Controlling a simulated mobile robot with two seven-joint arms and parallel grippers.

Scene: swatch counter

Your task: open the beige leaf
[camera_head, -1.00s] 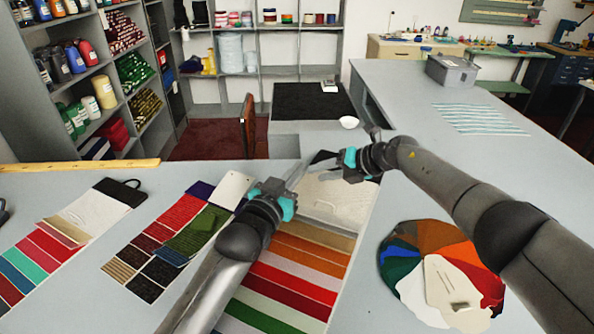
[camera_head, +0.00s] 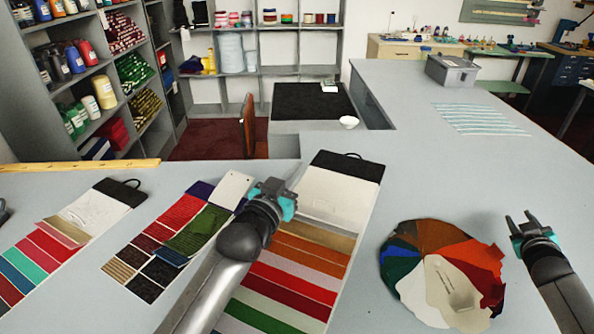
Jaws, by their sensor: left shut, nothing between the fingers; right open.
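The middle swatch card (camera_head: 349,205) lies flat with a black header and white upper panel. A tan-beige leaf (camera_head: 328,237) lies across it just below the white panel, above orange, red and green strips. My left gripper (camera_head: 281,186) is shut and empty over the card's left edge. My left forearm hides part of the lower strips. My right gripper (camera_head: 519,218) is open and empty above the counter at right, well away from the card. Another beige leaf (camera_head: 66,231) shows on the left card (camera_head: 120,193); a cream leaf (camera_head: 422,285) lies on the round fan of swatches (camera_head: 386,268).
A dark swatch card (camera_head: 140,278) lies left of my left arm. A yellow ruler (camera_head: 80,166) lies along the counter's back left edge. A grey bin (camera_head: 452,72) and striped cloth (camera_head: 482,119) are at the back right. The counter between cloth and fan is clear.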

